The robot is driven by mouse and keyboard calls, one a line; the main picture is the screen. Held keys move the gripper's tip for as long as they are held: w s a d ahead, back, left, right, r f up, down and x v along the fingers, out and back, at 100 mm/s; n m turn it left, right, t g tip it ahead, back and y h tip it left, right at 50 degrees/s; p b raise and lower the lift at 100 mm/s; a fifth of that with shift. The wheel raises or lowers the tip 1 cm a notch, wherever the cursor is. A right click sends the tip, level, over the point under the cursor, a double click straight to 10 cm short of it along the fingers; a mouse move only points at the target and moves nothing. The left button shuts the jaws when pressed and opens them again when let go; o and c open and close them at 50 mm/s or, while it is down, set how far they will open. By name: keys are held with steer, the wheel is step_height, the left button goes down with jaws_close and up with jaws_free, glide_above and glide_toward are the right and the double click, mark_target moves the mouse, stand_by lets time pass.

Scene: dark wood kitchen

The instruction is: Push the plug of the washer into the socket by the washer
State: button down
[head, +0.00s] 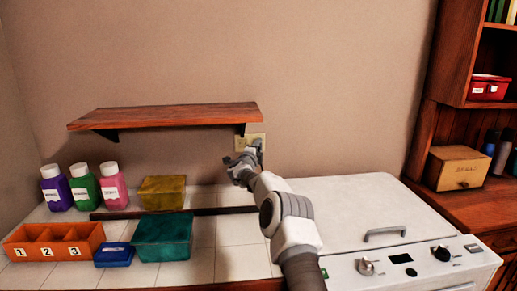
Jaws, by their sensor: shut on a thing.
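The wall socket (241,141) is a pale yellow plate on the back wall, just under the right end of the wooden shelf. My gripper (245,158) is right in front of the socket's lower right part and covers some of it. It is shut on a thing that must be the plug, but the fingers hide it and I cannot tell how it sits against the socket. The white washer (345,205) stands to the right, with a handle on its top and knobs on its front panel. No cord can be made out.
The wooden shelf (165,115) juts from the wall to the left of my gripper. Three bottles (83,187), a yellow box (162,193), a teal box (162,236), a blue box (114,255) and an orange numbered tray (20,246) stand on the tiled counter. The washer's top is clear.

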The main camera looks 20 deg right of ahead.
steer(key=shift+w+d+p, duration=0.1)
steer(key=shift+w+p, duration=0.35)
steer(key=shift+p, duration=0.15)
steer(key=shift+c, duration=1.9)
jaws_free()
steer(key=b+v, duration=0.1)
steer(key=v, duration=1.6)
steer(key=shift+s, duration=0.15)
